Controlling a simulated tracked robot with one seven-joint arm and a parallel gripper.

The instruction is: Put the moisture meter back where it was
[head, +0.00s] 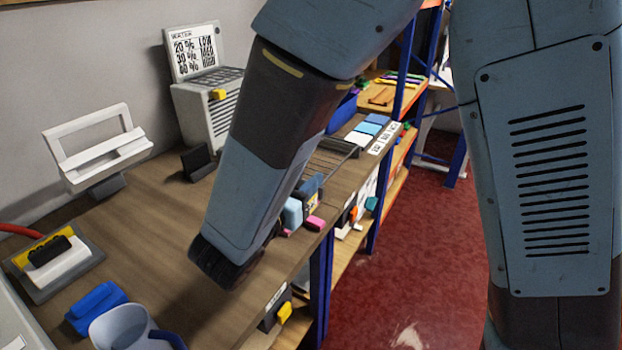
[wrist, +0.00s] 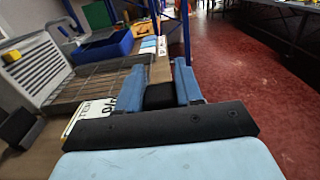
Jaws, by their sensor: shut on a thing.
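My gripper (wrist: 160,92) is in the wrist view, its two blue fingers closed on a small black block (wrist: 159,96). I take this block to be the moisture meter; only its dark face shows, and the fingers hide its sides. In the head view my gripper (head: 303,199) shows partly beyond my forearm, near the bench's right edge. I cannot tell whether the held block touches the bench. A white card with black print (wrist: 88,116) lies left of the gripper in the wrist view.
The wooden bench (head: 150,215) holds a grey vented unit with a printed chart (head: 195,50), a white frame (head: 95,150), a blue block (head: 97,305) and a mug (head: 125,330). A wire rack (wrist: 95,85) and blue bin (wrist: 105,47) lie ahead. Red floor (head: 430,250) is open at right.

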